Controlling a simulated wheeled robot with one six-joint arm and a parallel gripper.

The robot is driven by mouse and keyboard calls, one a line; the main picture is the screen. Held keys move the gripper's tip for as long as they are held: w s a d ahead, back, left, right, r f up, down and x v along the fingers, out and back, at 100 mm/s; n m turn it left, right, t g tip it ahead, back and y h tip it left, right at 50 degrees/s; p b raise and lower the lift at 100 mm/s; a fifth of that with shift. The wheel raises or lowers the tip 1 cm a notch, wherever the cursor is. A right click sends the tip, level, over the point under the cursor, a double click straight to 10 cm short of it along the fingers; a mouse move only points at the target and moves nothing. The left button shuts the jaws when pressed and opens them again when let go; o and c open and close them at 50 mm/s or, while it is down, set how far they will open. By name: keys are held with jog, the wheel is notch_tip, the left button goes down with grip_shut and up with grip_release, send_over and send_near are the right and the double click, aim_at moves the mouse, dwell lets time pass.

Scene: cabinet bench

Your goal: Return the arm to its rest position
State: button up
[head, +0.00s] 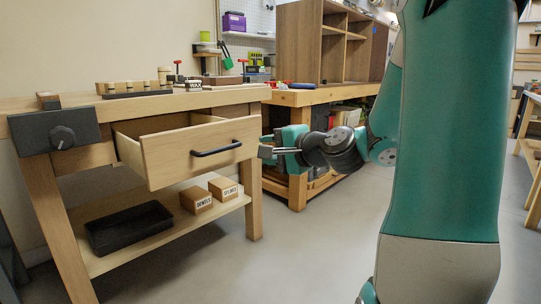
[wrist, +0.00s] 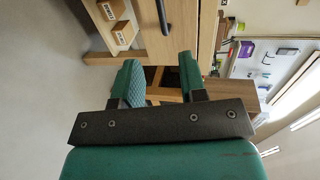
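My gripper (head: 266,147) is in front of the wooden bench, just right of the black handle (head: 216,149) of the drawer (head: 178,160). The drawer is pulled partly out of the bench. In the wrist view my gripper (wrist: 159,70) has its two teal fingers apart with nothing between them. The drawer handle (wrist: 163,15) shows there beyond the fingers, at the top, and looks clear of them. My arm reaches left from the large teal link on the right.
The bench top (head: 215,98) holds a row of small items. On its lower shelf are a black tray (head: 130,229) and two labelled boxes (head: 196,199) (head: 223,188). A second bench (head: 310,97) with a wooden cabinet (head: 298,45) stands behind. Open floor (head: 300,260) lies in front.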

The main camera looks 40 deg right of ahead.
dwell(0.4)
jog(key=s+a+f+n+g+y+p, duration=0.1)
jog(key=s+a+n+g+y, duration=0.2)
jog(key=a+n, duration=0.6)
jog(key=s+a+f+n+g+y+p, duration=0.1)
jog(key=s+a+n+g+y+p, duration=0.3)
jog(key=a, duration=0.9)
jog(key=s+a+n+g+h, duration=0.3)
jog(key=s+a+n+g, duration=0.45)
jog(key=s+n, duration=0.35)
notch_tip(320, 180, up, 37)
jog(key=s+g+p, duration=0.1)
jog(key=p, duration=3.7)
jog(key=shift+d+r+n, duration=0.2)
jog(key=shift+n, duration=0.1)
jog(key=shift+f, duration=0.1)
